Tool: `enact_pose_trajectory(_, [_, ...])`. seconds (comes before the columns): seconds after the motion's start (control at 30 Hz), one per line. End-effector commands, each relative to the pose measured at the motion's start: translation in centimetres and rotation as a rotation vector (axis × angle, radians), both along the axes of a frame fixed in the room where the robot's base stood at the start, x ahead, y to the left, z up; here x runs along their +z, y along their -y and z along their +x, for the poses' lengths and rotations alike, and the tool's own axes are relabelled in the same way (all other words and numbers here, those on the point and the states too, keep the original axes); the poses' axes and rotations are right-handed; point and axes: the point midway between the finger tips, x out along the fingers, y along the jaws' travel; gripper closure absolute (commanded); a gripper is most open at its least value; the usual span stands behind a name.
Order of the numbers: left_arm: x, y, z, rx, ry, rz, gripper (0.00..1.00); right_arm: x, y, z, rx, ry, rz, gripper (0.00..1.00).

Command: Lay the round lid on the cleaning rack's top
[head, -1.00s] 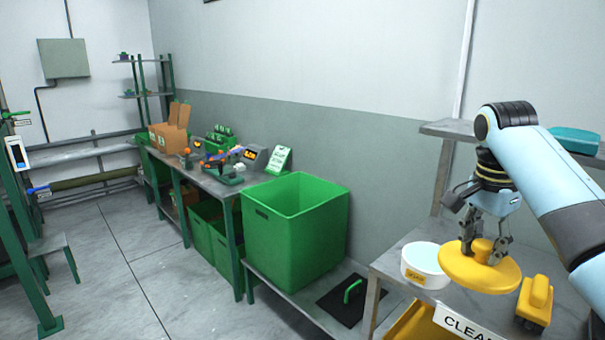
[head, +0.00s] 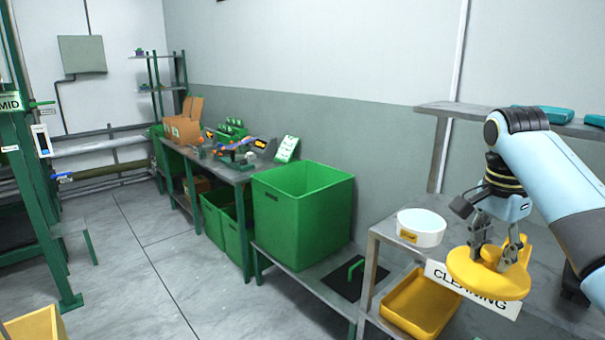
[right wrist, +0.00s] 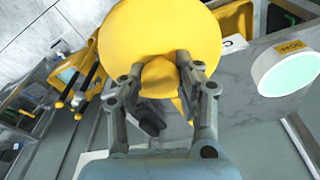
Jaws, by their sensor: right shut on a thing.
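The round yellow lid (head: 487,282) is in my right gripper (head: 496,262), which is shut on the raised grip at its middle. The lid is in front of the cleaning rack's top (head: 388,228), near its front edge, and covers part of the CLEANING sign (head: 440,272). The right wrist view also shows the lid (right wrist: 160,35) between the fingertips of the right gripper (right wrist: 160,72). I cannot tell how high the lid is above the rack. My left gripper is not in view.
A white tub (head: 421,229) with a yellow label stands on the rack's top at its left. A yellow tray (head: 420,305) is on the level below. A yellow thing is partly hidden behind the gripper. A large green bin (head: 300,215) stands left of the rack.

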Motion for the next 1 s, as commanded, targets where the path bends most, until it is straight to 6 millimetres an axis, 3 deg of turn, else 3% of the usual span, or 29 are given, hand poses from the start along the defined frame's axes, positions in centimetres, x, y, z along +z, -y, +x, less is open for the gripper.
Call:
enact_pose_trajectory(0.1, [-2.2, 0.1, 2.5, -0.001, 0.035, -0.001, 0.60, -2.3, 0.0, 0.0, 0.000, -0.001, 0.000, 1.00])
enact_pose_trajectory(0.2, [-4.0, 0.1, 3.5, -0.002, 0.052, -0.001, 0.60, -4.3, 0.0, -0.1, 0.000, -0.001, 0.000, 1.00])
enact_pose_trajectory(0.7, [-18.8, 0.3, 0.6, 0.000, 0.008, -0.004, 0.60, -19.7, 0.0, -0.3, 0.000, -0.016, 0.000, 1.00])
enact_pose_trajectory(0.83, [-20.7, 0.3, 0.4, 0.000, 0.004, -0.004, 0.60, -21.7, 0.0, -0.3, 0.000, -0.019, 0.000, 1.00])
enact_pose_trajectory(1.0, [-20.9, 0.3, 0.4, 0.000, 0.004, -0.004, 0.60, -21.9, 0.0, -0.3, 0.000, -0.019, 0.000, 1.00])
